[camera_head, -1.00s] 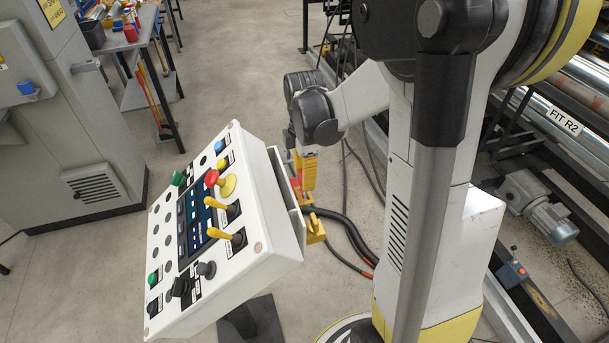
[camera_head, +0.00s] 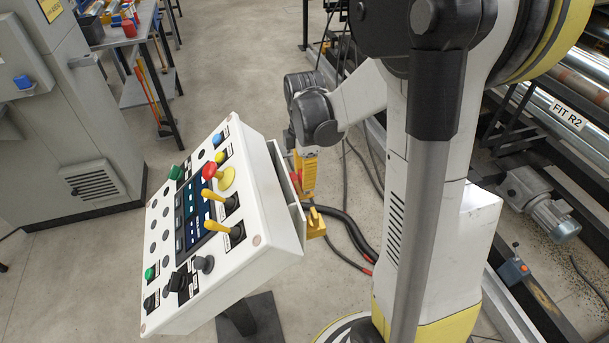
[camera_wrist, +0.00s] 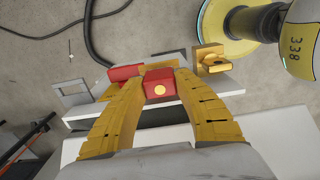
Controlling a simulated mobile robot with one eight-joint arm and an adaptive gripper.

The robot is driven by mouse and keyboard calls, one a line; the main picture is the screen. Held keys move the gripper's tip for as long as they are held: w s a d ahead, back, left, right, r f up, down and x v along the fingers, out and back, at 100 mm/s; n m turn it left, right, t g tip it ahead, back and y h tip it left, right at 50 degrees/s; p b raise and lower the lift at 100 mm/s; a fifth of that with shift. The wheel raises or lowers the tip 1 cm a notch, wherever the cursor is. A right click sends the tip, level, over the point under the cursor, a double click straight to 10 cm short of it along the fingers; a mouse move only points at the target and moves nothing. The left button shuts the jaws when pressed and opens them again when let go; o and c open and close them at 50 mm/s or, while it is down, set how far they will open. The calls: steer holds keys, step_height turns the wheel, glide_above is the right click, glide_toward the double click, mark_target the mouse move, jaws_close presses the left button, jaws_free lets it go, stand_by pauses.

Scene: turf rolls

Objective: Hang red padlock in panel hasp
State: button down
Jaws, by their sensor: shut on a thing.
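My gripper (camera_wrist: 158,90) has two yellow fingers, shut on a red padlock (camera_wrist: 160,83) with a round brass-coloured spot facing the wrist camera. Its shackle is hidden. In the head view my gripper (camera_head: 304,175) is beside the right side of the white control panel (camera_head: 268,215); the padlock is hard to make out there. Beyond the fingers in the wrist view are a red part (camera_wrist: 126,72) at left and a yellow bracket (camera_wrist: 211,60) with a dark opening at right. I cannot tell for sure which is the hasp, nor whether the padlock touches either.
The panel's front carries yellow levers (camera_head: 216,212), a red mushroom button (camera_head: 209,171) and a screen. Dark cables (camera_head: 350,232) lie on the floor behind it. A grey cabinet (camera_head: 75,110) stands at left and a motor (camera_head: 540,205) at right.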

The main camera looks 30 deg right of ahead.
steer(key=shift+f+b, duration=0.35)
steer(key=shift+f, duration=0.15)
steer(key=c, duration=0.9)
jaws_free()
steer(key=shift+c, duration=0.2)
steer(key=shift+r, duration=0.1)
step_height(320, 180, up, 12)
